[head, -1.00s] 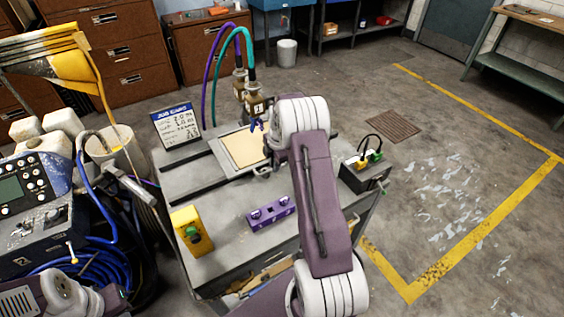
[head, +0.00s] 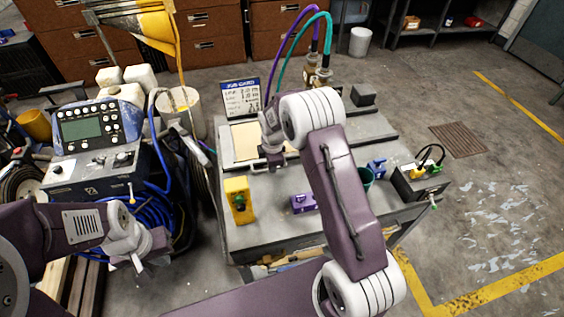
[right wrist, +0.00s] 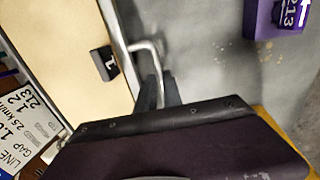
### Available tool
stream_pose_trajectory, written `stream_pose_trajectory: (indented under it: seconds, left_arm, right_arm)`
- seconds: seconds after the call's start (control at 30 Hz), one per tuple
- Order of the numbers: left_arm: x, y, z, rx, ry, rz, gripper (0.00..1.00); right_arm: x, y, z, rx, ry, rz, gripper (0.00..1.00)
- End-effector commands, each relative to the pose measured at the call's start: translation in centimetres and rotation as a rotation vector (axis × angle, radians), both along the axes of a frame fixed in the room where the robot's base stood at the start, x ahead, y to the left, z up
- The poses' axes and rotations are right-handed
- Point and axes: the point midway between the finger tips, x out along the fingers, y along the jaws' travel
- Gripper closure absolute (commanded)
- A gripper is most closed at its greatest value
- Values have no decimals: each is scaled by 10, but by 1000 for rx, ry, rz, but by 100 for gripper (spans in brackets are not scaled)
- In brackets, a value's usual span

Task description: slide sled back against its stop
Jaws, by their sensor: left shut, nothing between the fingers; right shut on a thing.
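The sled (head: 246,142), a tan board in a grey metal frame, sits on the cart top (head: 265,235) just in front of the job card. The wrist view shows the board (right wrist: 60,50), a black tag marked 1 (right wrist: 104,65) and a bent metal handle (right wrist: 148,46). My right gripper (head: 273,158) is shut on that handle; its fingers (right wrist: 157,90) show around it. Whether the sled touches its stop cannot be told. My left gripper (head: 137,264) is shut and empty, left of the cart, away from the sled.
A yellow device (head: 239,200) and a purple block (head: 304,203) stand in front of the sled. The job card (head: 240,97) and hosed nozzles (head: 320,75) stand behind.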

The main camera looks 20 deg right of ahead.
Motion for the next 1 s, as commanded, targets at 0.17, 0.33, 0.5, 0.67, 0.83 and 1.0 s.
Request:
stream_pose_trajectory:
  seconds: [0.17,0.33,0.5,0.67,0.83,1.0]
  left_arm:
    - [0,0,1,0,0,0,100]
    - [0,0,1,0,0,0,100]
    - [0,0,1,0,0,0,100]
    - [0,0,1,0,0,0,100]
    - [0,0,1,0,0,0,100]
    - [0,0,1,0,0,0,100]
  right_arm:
    - [1,7,0,1,0,0,100]
    - [1,8,0,1,0,-1,100]
    - [1,8,0,2,0,-1,100]
    - [1,8,0,2,0,0,68]
    - [1,7,0,1,0,0,68]
    - [-1,7,13,1,-3,0,68]
